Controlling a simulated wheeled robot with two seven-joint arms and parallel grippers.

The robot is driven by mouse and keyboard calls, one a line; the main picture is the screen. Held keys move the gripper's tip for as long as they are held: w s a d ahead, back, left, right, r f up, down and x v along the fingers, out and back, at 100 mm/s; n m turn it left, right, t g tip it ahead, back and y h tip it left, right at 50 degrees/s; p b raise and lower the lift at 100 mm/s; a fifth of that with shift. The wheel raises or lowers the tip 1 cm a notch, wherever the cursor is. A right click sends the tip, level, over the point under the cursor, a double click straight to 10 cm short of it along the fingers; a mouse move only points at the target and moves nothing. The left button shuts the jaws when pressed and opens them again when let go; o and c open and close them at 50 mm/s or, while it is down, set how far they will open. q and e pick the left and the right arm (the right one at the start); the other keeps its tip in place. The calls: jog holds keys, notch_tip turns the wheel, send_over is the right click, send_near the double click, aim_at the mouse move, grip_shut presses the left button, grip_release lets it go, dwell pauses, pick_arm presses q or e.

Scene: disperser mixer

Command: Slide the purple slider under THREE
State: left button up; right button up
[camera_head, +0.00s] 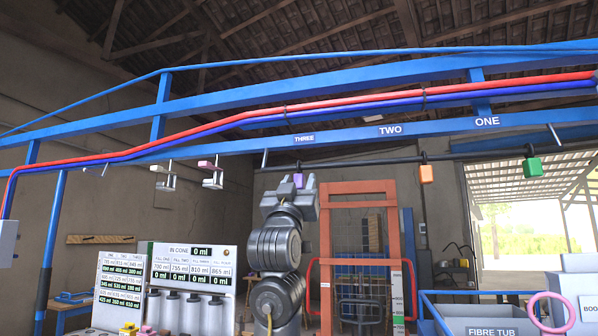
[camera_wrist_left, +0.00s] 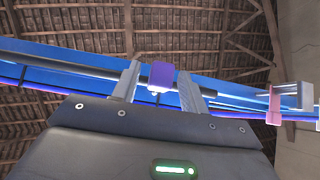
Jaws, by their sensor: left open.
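The purple slider (camera_head: 298,180) hangs from the dark rail (camera_head: 350,162), roughly below the THREE sign (camera_head: 304,139) and slightly left of its middle. My left gripper (camera_head: 297,186) is raised from below, open, with one finger on each side of the slider. In the left wrist view, the purple slider (camera_wrist_left: 161,76) shows between the two spread fingers (camera_wrist_left: 160,86), with visible gaps on both sides. I cannot tell how deep it sits between them. My right gripper is not in view.
A pink block on a metal bracket (camera_head: 211,174) hangs left of my gripper. An orange frame (camera_head: 357,187) stands behind, to the right.

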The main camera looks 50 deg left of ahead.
pick_arm(q)
jog(key=shift+w+a+r, duration=0.2)
jog(key=shift+w+r, duration=0.15)
jog(key=shift+r, duration=0.05)
grip_shut()
